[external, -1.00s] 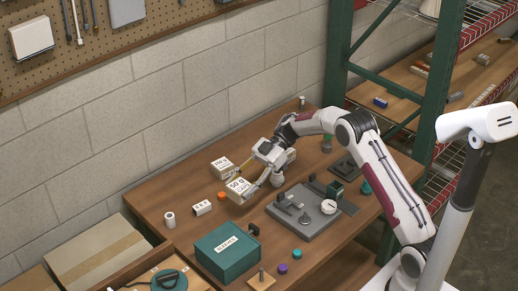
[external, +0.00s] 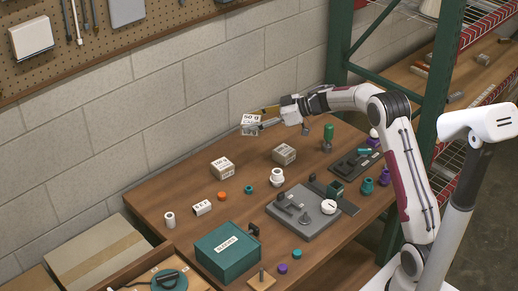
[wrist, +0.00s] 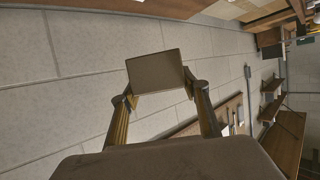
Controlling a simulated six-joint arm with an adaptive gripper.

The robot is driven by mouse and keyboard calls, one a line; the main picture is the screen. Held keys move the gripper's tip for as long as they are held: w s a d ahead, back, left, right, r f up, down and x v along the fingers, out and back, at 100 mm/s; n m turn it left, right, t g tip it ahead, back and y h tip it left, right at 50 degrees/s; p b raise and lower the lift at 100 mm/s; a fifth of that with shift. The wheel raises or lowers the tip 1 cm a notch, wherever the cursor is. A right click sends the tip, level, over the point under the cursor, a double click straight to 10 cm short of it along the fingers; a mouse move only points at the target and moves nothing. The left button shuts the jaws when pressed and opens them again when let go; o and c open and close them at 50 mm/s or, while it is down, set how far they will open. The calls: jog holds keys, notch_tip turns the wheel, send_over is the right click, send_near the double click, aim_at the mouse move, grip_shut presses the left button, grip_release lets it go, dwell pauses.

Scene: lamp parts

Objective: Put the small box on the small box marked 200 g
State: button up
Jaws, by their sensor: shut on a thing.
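My gripper (external: 268,117) is shut on a small white box marked 50 g (external: 250,122). It holds the box in the air, well above the back of the table. In the wrist view the held box (wrist: 158,70) is a plain tan face between the two fingers. A small white box with a label ending in "g" (external: 222,168) stands on the table, below and left of the gripper; its number is too small to read surely. A second small box (external: 284,154), greyer on its near side, stands to the right with an unclear label. Nothing rests on either box.
A white "SET" block (external: 202,208), an orange cap (external: 221,195), a white ringed part (external: 277,177) and a teal ring (external: 248,190) stand nearby. A grey fixture plate (external: 305,220) and a teal box (external: 228,252) lie in front. The block wall (external: 170,110) is behind.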

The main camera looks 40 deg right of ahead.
jog(key=w+d+m+t+h, duration=0.15)
jog(key=d+m+h, duration=0.25)
jog(key=d, duration=0.4)
jog(key=m+t+h, duration=0.1)
jog(key=m+h, duration=0.3)
jog(key=h, duration=0.1)
send_over(286, 151)
notch_tip(286, 151, down, 7)
jog(key=shift+r+t, duration=0.1)
jog(key=shift+t, duration=0.15)
jog(key=shift+w+f, duration=0.1)
jog(key=shift+f, duration=3)
jog(key=shift+f, duration=1.85)
jog(key=shift+f, duration=0.15)
